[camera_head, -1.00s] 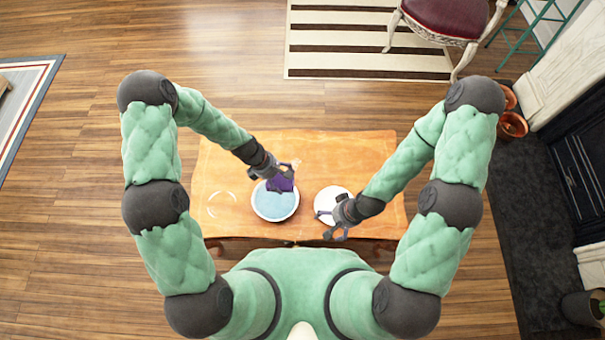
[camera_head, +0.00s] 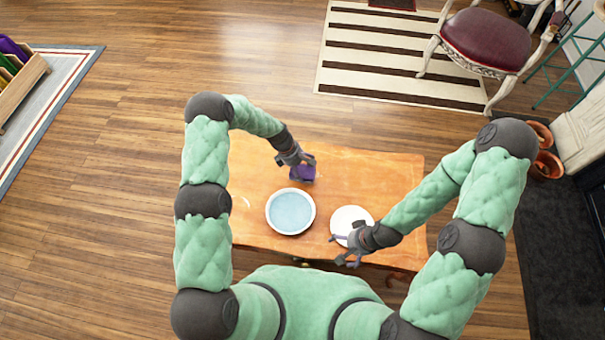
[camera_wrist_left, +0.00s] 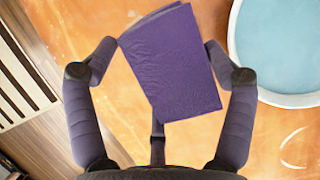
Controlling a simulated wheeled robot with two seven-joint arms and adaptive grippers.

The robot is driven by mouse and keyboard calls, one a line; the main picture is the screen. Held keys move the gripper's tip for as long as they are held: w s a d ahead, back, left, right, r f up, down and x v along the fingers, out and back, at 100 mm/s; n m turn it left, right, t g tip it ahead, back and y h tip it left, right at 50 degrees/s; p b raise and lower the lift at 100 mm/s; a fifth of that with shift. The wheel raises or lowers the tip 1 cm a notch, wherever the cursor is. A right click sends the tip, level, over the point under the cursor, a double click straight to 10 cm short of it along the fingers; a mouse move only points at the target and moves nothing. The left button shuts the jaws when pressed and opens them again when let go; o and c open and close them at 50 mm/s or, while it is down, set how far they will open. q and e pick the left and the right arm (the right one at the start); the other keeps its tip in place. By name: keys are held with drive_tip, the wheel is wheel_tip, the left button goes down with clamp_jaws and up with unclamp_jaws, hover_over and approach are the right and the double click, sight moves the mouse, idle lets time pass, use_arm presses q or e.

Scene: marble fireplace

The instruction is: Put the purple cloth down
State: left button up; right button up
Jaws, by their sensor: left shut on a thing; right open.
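The purple cloth (camera_head: 303,170) is a folded piece held over the wooden table (camera_head: 385,178), behind the basin. My left gripper (camera_head: 300,160) is shut on it. In the left wrist view the cloth (camera_wrist_left: 172,62) sits between the two fingers (camera_wrist_left: 163,65), its lower part covering some of the table. Whether the cloth touches the table I cannot tell. My right gripper (camera_head: 345,250) is open and empty, near the table's front edge, over the front of a white plate (camera_head: 352,219).
A white-rimmed basin of light blue water (camera_head: 290,211) stands on the table, left of the plate; it also shows in the left wrist view (camera_wrist_left: 290,45). The table's back right is clear. A red-seated chair (camera_head: 487,40) and striped rug (camera_head: 375,90) lie beyond.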

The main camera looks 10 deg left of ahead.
sight(302, 172)
use_arm(q)
drive_tip(key=shift+w+f, duration=0.3)
drive_tip(key=shift+f, duration=0.05)
drive_tip(key=shift+w+f+b, duration=0.1)
drive_tip(key=shift+f+b, duration=1.05)
drive_tip(key=shift+f, duration=0.45)
use_arm(e)
drive_tip(key=shift+f, duration=1.2)
use_arm(q)
drive_tip(key=shift+f, duration=0.15)
use_arm(e)
drive_tip(key=shift+f, duration=0.1)
use_arm(q)
drive_tip(key=o, duration=1.2)
